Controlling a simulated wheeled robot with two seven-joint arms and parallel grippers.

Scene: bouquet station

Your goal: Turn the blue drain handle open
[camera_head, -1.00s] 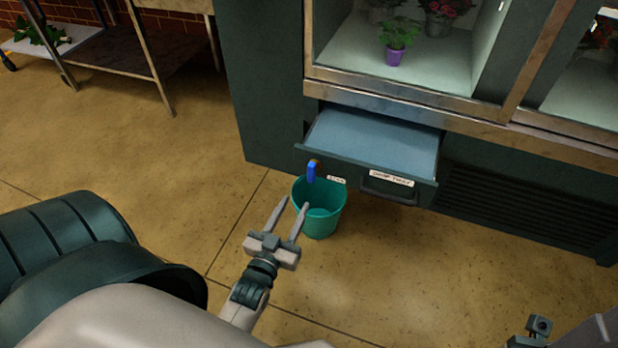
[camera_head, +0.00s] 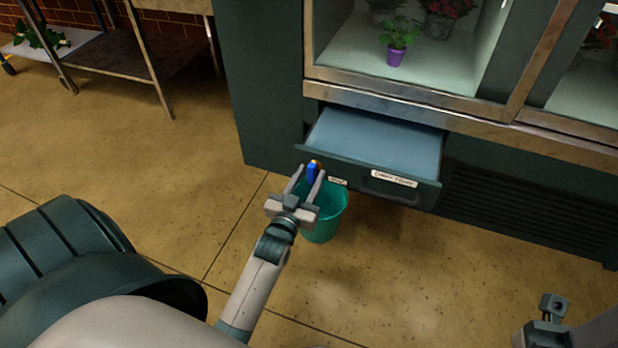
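The blue drain handle (camera_head: 311,173) sticks out from the left part of the front of a pulled-out drawer (camera_head: 372,140) under the display cabinet. It points downward in the picture. My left gripper (camera_head: 308,178) is open, with one fingertip on either side of the handle. I cannot tell whether the fingers touch it. A teal bucket (camera_head: 327,213) stands on the floor below the handle, partly hidden by the gripper. My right arm (camera_head: 550,318) shows only in part at the bottom right corner; its fingers cannot be made out.
The drawer has a dark pull handle (camera_head: 388,191) and white labels on its front. A glass-fronted cabinet (camera_head: 420,95) with potted flowers stands above. A metal table (camera_head: 150,45) stands at the back left. The floor left of the bucket is clear.

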